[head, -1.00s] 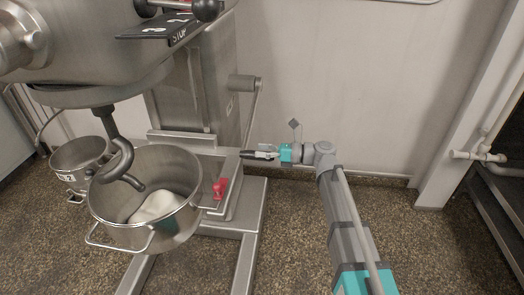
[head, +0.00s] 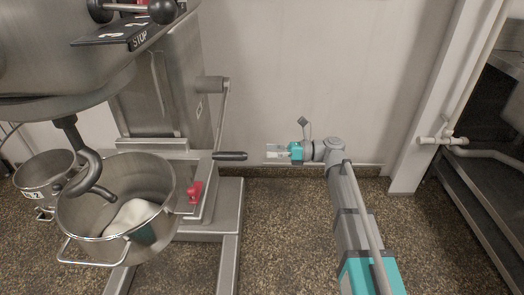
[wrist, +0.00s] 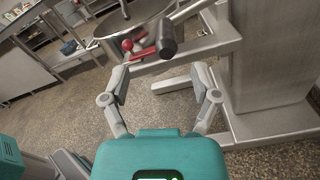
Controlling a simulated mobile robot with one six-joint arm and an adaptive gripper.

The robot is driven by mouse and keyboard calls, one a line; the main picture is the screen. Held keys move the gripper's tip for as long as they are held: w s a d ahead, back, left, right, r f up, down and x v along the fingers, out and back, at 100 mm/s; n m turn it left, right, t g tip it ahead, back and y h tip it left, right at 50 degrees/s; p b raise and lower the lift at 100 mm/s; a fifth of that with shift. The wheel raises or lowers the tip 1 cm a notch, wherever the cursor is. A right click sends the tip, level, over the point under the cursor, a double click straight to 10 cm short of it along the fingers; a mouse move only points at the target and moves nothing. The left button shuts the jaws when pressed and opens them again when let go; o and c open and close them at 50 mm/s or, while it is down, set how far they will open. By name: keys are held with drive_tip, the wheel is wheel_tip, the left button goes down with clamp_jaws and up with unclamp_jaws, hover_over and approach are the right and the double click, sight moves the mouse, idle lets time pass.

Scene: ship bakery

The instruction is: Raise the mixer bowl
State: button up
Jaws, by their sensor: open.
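The mixer bowl (head: 78,217) is steel and holds pale dough (head: 133,216). It sits low on the mixer, under the hook (head: 88,172), whose tip reaches into it. A crank arm (head: 223,112) on the mixer column hangs down and ends in a black handle (head: 230,156). My gripper (head: 268,152) is open and empty, just right of the handle, with a small gap between them. In the wrist view, the black handle (wrist: 166,40) lies beyond the open fingertips (wrist: 158,72), pointing toward me.
A red clamp knob (head: 194,191) sits on the bowl carriage beside the bowl. A second steel bowl (head: 40,178) stands at the left. The mixer's feet (head: 229,255) reach forward over the floor. A white post and rack stand at right; the floor between is clear.

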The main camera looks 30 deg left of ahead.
drive_tip(key=shift+w+d, duration=0.1)
drive_tip(key=shift+d, duration=0.05)
drive_tip(key=c, duration=0.3)
drive_tip(key=shift+f+h, duration=0.4)
drive_tip(key=shift+f, duration=0.2)
drive_tip(key=c, duration=0.4)
drive_tip(key=shift+d+f+n+t+h, duration=0.2)
drive_tip(key=shift+f+h, duration=0.25)
drive_tip(key=shift+f, duration=0.3)
drive_tip(key=shift+d+f+n+t+h, duration=0.15)
drive_tip(key=shift+d+f+n+h, duration=0.15)
drive_tip(key=shift+f+h, duration=0.35)
drive_tip(key=shift+d+f+n+t+h, duration=0.2)
drive_tip(key=shift+d+f+h, duration=0.1)
drive_tip(key=shift+f, duration=0.55)
clamp_jaws()
